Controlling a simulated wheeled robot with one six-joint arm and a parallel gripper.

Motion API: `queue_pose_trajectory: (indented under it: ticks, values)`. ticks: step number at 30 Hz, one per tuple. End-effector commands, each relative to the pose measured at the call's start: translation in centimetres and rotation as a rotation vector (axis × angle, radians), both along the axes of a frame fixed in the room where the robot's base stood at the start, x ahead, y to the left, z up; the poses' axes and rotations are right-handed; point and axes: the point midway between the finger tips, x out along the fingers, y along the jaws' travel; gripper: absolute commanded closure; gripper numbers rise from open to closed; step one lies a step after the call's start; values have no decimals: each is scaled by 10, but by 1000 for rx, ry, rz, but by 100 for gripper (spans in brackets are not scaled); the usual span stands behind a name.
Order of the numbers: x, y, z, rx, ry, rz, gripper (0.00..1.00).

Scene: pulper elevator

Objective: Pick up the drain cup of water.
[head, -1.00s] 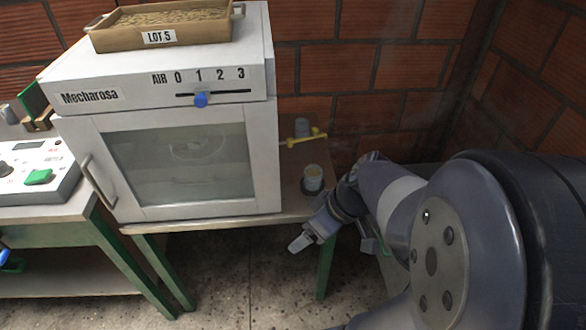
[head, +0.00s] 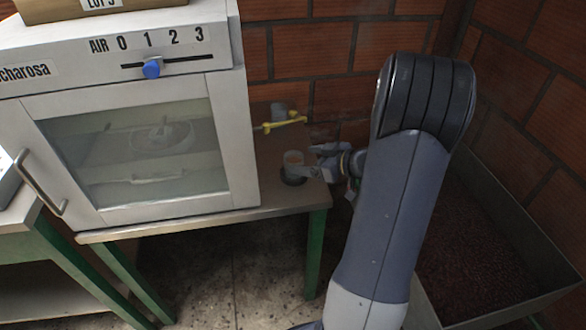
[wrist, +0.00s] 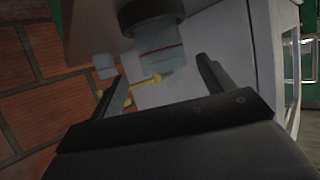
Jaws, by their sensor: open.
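The drain cup (head: 292,158) is a small, pale, see-through cup. It stands upright in a dark round holder (head: 291,177) on the table, right of the white oven. In the wrist view the drain cup (wrist: 160,45) appears tilted at the top, with a red line around it and its dark holder (wrist: 150,10). My gripper (head: 311,160) is open at the cup's right side, its fingers pointing toward it. In the wrist view the cup is just beyond the fingertips of my gripper (wrist: 157,78), roughly between them. Whether the fingers touch it is unclear.
A yellow valve handle (head: 283,123) and a grey cylinder (head: 279,110) are behind the cup. The white oven (head: 140,120) stands close on the left. A brick wall (head: 330,50) closes the back. A bin of dark material (head: 470,250) is at the right.

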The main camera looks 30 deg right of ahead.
Motion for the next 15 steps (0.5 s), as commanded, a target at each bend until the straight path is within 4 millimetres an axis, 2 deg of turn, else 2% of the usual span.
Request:
queue_pose_trajectory:
  ticks: [7, 15]
  values:
    - [15, 11, -7, 1, 3, 2, 23]
    - [45, 30, -21, 1, 3, 3, 23]
